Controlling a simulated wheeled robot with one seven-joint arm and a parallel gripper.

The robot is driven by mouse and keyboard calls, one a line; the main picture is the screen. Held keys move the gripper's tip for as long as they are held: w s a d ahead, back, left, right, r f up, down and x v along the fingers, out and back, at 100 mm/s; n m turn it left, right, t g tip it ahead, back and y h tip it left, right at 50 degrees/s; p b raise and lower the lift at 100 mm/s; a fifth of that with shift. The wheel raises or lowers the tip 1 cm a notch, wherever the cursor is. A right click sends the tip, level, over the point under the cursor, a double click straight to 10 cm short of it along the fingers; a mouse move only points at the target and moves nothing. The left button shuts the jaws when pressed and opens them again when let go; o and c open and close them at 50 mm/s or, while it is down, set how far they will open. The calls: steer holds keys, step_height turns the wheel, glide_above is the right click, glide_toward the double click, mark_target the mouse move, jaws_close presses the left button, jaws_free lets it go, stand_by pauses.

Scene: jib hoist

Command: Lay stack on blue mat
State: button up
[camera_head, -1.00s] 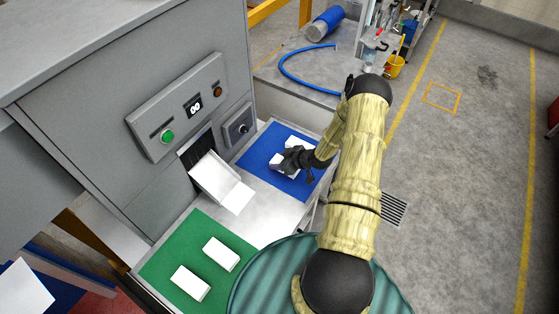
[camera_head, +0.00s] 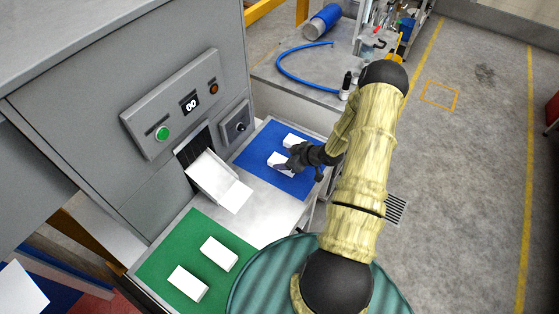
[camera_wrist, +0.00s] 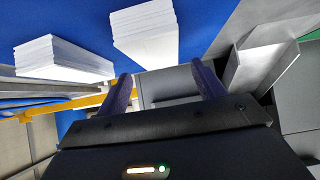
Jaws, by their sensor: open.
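The blue mat (camera_head: 249,163) lies on the metal table beside the grey machine. Two white stacks rest on it: a near stack (camera_head: 280,161) and a far stack (camera_head: 294,140) behind it. My gripper (camera_head: 290,164) is just right of the near stack, hiding part of it. In the wrist view my gripper (camera_wrist: 162,75) is open, with nothing between its two dark fingers. Beyond the fingertips, one white stack (camera_wrist: 147,36) and another white stack (camera_wrist: 60,57) lie on the blue mat (camera_wrist: 85,14), apart from each other.
A green mat (camera_head: 160,262) at the front left bears two more white stacks, one (camera_head: 219,253) behind the other (camera_head: 187,283). A metal chute (camera_head: 212,176) slopes out of the machine between the mats, with a white sheet at its lower end. A blue hose (camera_head: 290,75) lies behind.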

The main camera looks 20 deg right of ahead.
steer(key=b+v, duration=0.1)
steer(key=v, duration=0.6)
steer(key=shift+s+r, duration=0.1)
steer(key=shift+s, duration=0.05)
steer(key=s+a+r+m+g+h, duration=0.1)
steer(key=a+r+m+g+h, duration=0.15)
steer(key=r, duration=0.35)
steer(key=s+a+r+m+g+h, duration=0.1)
steer(key=a+r+h, duration=0.2)
steer(key=r, duration=0.4)
steer(key=s+a+r+m+g, duration=0.2)
steer(key=s+a+r+m, duration=0.1)
steer(key=s+a+r, duration=0.5)
steer(key=s+a, duration=0.3)
steer(key=s, duration=0.1)
steer(key=shift+a, duration=0.2)
